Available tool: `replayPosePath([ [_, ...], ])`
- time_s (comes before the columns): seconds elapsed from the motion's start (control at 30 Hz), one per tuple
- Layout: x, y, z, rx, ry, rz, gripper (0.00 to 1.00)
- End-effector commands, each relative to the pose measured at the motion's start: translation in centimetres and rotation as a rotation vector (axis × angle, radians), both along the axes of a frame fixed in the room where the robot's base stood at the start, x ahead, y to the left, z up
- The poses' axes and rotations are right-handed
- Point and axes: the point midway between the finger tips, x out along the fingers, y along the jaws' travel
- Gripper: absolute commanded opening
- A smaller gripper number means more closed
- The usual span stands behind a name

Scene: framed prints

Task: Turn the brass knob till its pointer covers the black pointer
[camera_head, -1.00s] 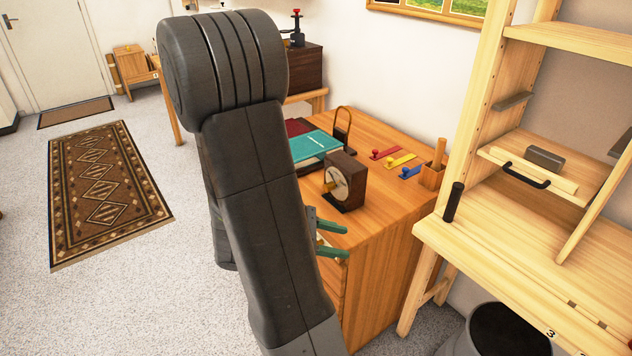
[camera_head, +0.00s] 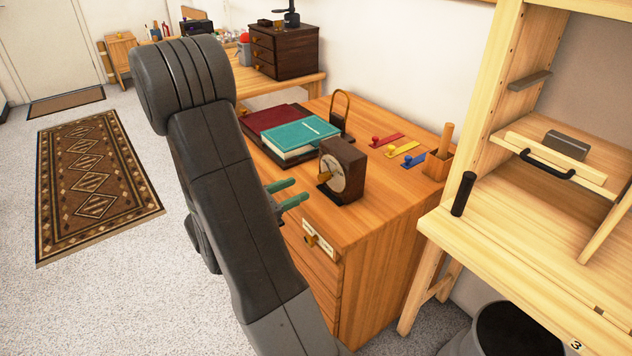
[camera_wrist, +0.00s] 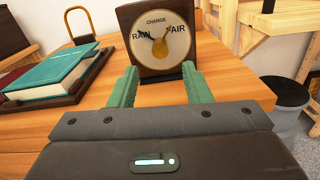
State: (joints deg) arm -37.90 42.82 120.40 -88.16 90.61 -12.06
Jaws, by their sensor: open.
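The dark wooden barometer (camera_head: 348,170) stands upright on the orange wooden cabinet; its dial (camera_wrist: 162,62) reads RAIN, CHANGE and FAIR in the wrist view. The brass knob (camera_wrist: 160,48) is at the dial's centre, with its brass pointer to the upper right. The black pointer (camera_wrist: 147,36) points to the upper left, towards RAIN; the two are apart. The knob shows side-on in the head view (camera_head: 325,176). My gripper (camera_wrist: 160,70) is open and empty, with green fingers, in front of and below the dial. In the head view (camera_head: 301,188) it is left of the barometer, apart from it.
A wooden shelf bench (camera_head: 500,220) stands at right. The cabinet's front right top is clear.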

Motion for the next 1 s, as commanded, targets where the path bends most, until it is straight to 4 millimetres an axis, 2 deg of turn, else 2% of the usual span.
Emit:
replayPosePath([
  [0.3, 2.6, -3.8, 0.0, 0.0, 0.0, -0.005, 0.44],
  [0.5, 3.8, -5.3, 0.0, 0.0, 0.0, -0.003, 0.44],
  [0.97, 4.3, -5.9, 0.0, 0.001, 0.001, 0.0, 0.44],
  [1.0, 4.3, -5.9, 0.0, 0.001, 0.001, 0.0, 0.36],
])
